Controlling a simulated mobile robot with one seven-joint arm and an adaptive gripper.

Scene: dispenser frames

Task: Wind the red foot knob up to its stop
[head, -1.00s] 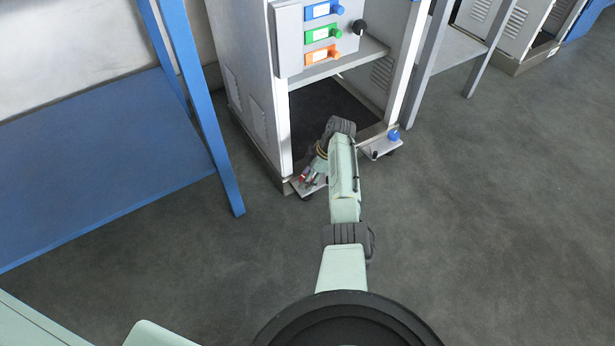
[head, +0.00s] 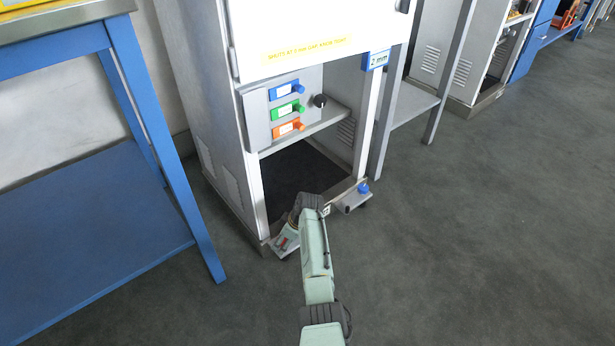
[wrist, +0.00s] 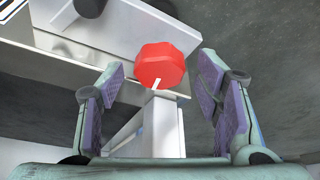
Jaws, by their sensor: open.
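The red foot knob (wrist: 160,65) is a faceted red cap in the wrist view, with a white mark on its near edge. In the head view it shows small and red (head: 283,241) on the left foot bracket (head: 290,250) of the white cabinet. My gripper (wrist: 163,80) is open, with one purple-padded finger left of the knob and one right. Gaps show between the knob and both pads. A pale post lies below the knob in the wrist view. In the head view my arm hides part of the gripper.
A blue knob (head: 363,188) sits on the cabinet's right foot bracket. The cabinet (head: 205,110) has an open lower bay and a panel of blue, green and orange knobs. A blue bench (head: 90,220) stands at left. The grey floor at right is clear.

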